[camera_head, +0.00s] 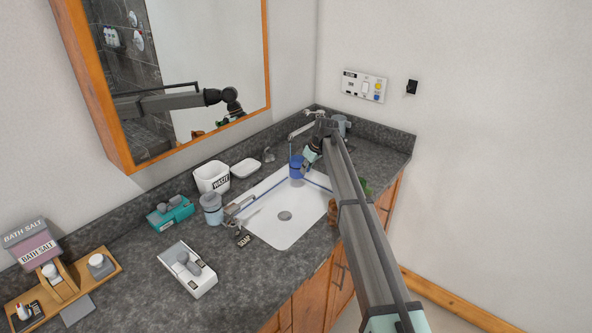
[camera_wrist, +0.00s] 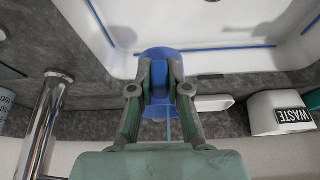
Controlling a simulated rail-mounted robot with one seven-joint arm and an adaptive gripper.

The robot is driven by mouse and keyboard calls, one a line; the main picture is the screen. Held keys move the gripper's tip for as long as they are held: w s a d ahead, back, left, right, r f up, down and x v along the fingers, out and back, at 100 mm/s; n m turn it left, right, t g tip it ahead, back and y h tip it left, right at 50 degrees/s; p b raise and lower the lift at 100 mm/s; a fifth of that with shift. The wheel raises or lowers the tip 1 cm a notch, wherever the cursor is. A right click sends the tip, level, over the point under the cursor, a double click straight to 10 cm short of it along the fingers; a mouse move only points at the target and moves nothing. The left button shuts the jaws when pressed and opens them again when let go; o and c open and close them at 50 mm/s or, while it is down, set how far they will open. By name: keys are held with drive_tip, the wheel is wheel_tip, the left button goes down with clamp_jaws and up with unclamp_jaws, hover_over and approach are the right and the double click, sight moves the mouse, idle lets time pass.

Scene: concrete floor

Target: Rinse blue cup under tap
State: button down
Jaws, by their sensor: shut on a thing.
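The blue cup (camera_head: 297,168) is over the back right part of the white sink (camera_head: 268,226). My gripper (camera_head: 307,160) is shut on it from the right. In the wrist view the two fingers (camera_wrist: 160,88) close on the cup (camera_wrist: 158,52) and hide part of it. The chrome tap (camera_head: 300,130) reaches out above the cup. A thin bluish line, which looks like running water, drops from its spout toward the cup; a similar line shows below the cup in the wrist view. I cannot tell how far the cup is tilted.
A white waste bin (camera_head: 212,178), a soap dish (camera_head: 245,168) and a grey-blue jar (camera_head: 212,209) stand left of the sink. A chrome fixture (camera_head: 240,205) is at the sink's left edge. A mirror (camera_head: 210,70) hangs behind. The front left counter has bare room.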

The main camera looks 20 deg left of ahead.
drive_tip(key=s+d, duration=0.4)
drive_tip(key=s, duration=0.3)
idle(0.6)
drive_tip(key=shift+r, duration=0.1)
idle(1.2)
drive_tip(key=s+d+r+p, duration=0.1)
drive_tip(key=s+d+r, duration=0.1)
drive_tip(key=s+r, duration=0.2)
drive_tip(key=shift+d, duration=0.2)
drive_tip(key=shift+s+f, duration=0.1)
drive_tip(key=shift+s, duration=0.1)
idle(0.8)
